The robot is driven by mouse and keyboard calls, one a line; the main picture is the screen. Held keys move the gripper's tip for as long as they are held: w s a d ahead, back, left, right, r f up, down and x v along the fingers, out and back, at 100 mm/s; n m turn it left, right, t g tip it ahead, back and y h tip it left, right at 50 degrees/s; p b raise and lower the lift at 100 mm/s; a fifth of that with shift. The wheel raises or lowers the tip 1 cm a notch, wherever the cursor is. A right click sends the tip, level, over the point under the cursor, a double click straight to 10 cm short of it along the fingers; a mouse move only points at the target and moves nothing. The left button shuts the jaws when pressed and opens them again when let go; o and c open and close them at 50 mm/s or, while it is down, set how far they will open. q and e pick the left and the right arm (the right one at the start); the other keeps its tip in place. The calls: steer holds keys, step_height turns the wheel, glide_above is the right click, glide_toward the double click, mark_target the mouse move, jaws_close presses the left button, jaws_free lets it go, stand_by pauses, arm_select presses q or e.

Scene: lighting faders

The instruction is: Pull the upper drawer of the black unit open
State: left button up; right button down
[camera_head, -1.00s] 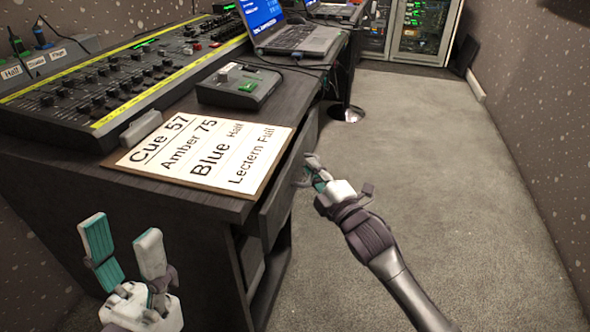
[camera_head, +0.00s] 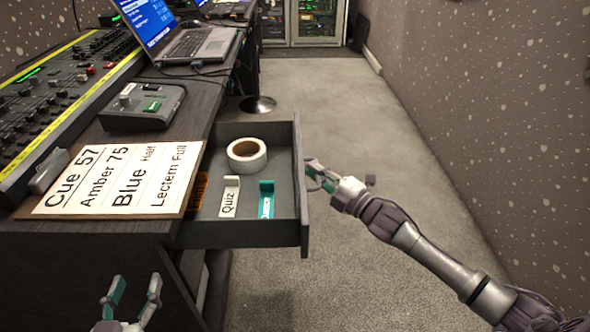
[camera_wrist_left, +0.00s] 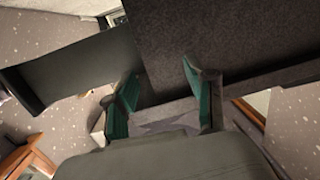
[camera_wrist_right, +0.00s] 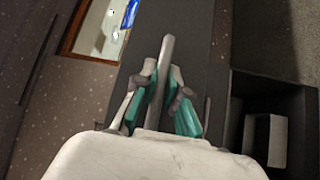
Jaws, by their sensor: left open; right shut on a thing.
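The upper drawer (camera_head: 240,232) of the black unit (camera_head: 95,255) stands well out from the unit in the head view. A roll of white tape (camera_head: 246,154), a white piece marked Quiz (camera_head: 230,197) and a teal labelled piece (camera_head: 266,200) lie inside it. My right gripper (camera_head: 314,174) is at the outer side of the drawer front, shut on the handle (camera_wrist_right: 167,50), a pale bar in the right wrist view. My left gripper (camera_head: 131,290) is open and empty, low at the front left of the unit; it also shows in the left wrist view (camera_wrist_left: 158,85).
A cue card (camera_head: 120,180), a small grey box (camera_head: 142,106), a lighting desk (camera_head: 60,90) and a laptop (camera_head: 185,45) are on the unit's top. A round metal base (camera_head: 257,104) stands on the floor beyond the drawer. The carpet (camera_head: 390,150) to the right is clear.

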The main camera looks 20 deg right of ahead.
arm_select(q)
steer(key=shift+s+a+f+g, duration=0.2)
steer(key=shift+f+g, duration=0.2)
steer(key=shift+f, duration=0.25)
arm_select(e)
steer(key=shift+s+d+f, duration=0.1)
steer(key=shift+s+d, duration=0.1)
steer(key=shift+d, duration=0.25)
steer(key=shift+s+d, duration=0.15)
steer(key=shift+d, duration=0.3)
steer(key=c, duration=1.2)
jaws_free()
arm_select(q)
steer(key=shift+d, duration=0.1)
arm_select(e)
steer(key=v, duration=1.2)
